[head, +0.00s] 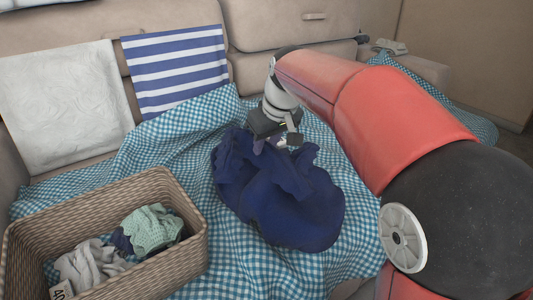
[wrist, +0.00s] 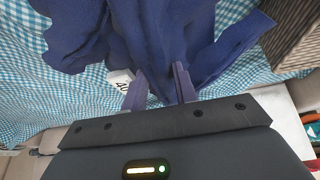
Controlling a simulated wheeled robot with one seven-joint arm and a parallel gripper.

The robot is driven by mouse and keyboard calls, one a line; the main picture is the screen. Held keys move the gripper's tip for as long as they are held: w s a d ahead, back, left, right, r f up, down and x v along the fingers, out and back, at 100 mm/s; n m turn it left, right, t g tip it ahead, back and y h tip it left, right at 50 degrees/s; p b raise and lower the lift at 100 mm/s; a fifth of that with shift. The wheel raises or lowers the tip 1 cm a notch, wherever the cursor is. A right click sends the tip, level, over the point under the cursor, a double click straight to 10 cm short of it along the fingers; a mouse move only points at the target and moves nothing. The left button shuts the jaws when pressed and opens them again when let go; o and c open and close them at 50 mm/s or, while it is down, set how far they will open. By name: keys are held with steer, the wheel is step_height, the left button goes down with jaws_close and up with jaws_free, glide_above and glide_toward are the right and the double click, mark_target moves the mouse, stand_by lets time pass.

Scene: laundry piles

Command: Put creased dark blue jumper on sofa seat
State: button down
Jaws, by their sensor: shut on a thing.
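The creased dark blue jumper (head: 290,207) hangs in a crumpled bundle over the checked cloth on the sofa seat (head: 245,262). Its lower folds look close to the cloth; I cannot tell whether they touch it. My gripper (head: 279,141) is above the jumper's upper part and shut on it. In the wrist view the jumper (wrist: 140,35) spreads beyond my fingertips (wrist: 158,85), and a small white tag (wrist: 121,78) marked with a number shows beside one finger.
A wicker basket (head: 105,195) with several garments stands at the left front. A white cloth (head: 65,105) and a blue striped cloth (head: 175,68) hang on the sofa back. Checked cloth lies clear around the jumper.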

steer(key=shift+f, duration=1.05)
steer(key=shift+f+b, duration=0.2)
steer(key=shift+b, duration=0.1)
steer(key=c, duration=1.1)
jaws_free()
steer(key=p+v, duration=0.3)
steer(key=v, duration=0.9)
steer(key=shift+r, duration=0.2)
steer(key=s+d+f+m+t+h, duration=0.1)
steer(key=s+d+f+m, duration=0.1)
steer(key=s+d+f, duration=0.4)
steer(key=s+d+f+m+h, duration=0.1)
steer(key=s+d+f+m, duration=0.2)
steer(key=s, duration=0.6)
steer(key=s+d+f+m+t+h, duration=0.1)
steer(key=s+d+f+m, duration=0.1)
steer(key=s+d+f, duration=0.35)
step_height(320, 180, up, 9)
steer(key=s+a+p, duration=0.1)
steer(key=a+p, duration=0.1)
steer(key=p, duration=0.6)
steer(key=shift+s+f+p, duration=0.2)
steer(key=shift+s+p, duration=0.1)
steer(key=shift+s, duration=0.1)
